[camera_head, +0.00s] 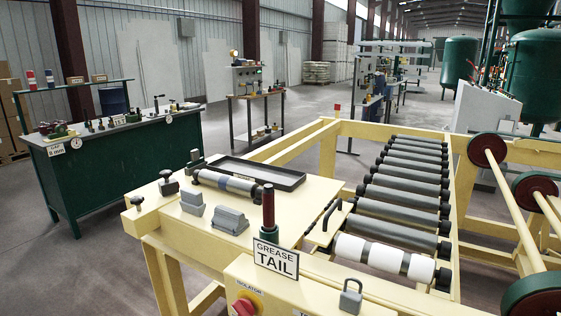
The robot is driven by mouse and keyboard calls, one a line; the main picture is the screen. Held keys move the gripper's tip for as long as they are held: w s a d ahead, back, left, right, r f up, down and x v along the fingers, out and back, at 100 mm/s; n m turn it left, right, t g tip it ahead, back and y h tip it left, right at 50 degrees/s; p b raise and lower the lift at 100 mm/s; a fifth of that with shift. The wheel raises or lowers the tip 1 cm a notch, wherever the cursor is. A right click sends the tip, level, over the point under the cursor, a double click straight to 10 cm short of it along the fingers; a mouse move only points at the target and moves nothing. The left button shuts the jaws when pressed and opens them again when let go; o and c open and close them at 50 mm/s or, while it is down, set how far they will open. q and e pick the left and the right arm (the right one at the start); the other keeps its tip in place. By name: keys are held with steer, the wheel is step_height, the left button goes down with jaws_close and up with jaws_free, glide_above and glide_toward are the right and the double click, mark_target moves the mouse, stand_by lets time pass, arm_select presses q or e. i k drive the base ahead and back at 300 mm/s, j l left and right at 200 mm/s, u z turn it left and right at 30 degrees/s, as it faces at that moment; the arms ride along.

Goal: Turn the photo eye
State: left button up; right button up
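No part is labelled as the photo eye, and I cannot tell for certain which one it is. Small dark fittings stand on the cream machine table (315,190): a knobbed block (168,183), a small knob (137,202) at the left corner, and an upright dark fitting (196,161) near the back edge. Two grey wedge-shaped blocks (229,220) sit in front of a grey roller (227,183) with dark ends. Neither gripper is in view.
A black tray (255,174) lies at the table's back. A roller conveyor (405,210) runs away to the right, with a white-banded roller (385,257) nearest. A red knob (243,307) and a padlock (350,297) are in front. A green workbench (120,165) stands left across open floor.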

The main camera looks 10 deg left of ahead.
mark_target(167, 187)
steer(key=i+j, duration=0.15)
steer(key=j, duration=0.25)
steer(key=i+j, duration=0.1)
steer(key=j, duration=0.3)
steer(key=i+j, duration=0.15)
steer(key=j, duration=0.2)
steer(key=i+j+z, duration=0.1)
steer(key=j, duration=0.3)
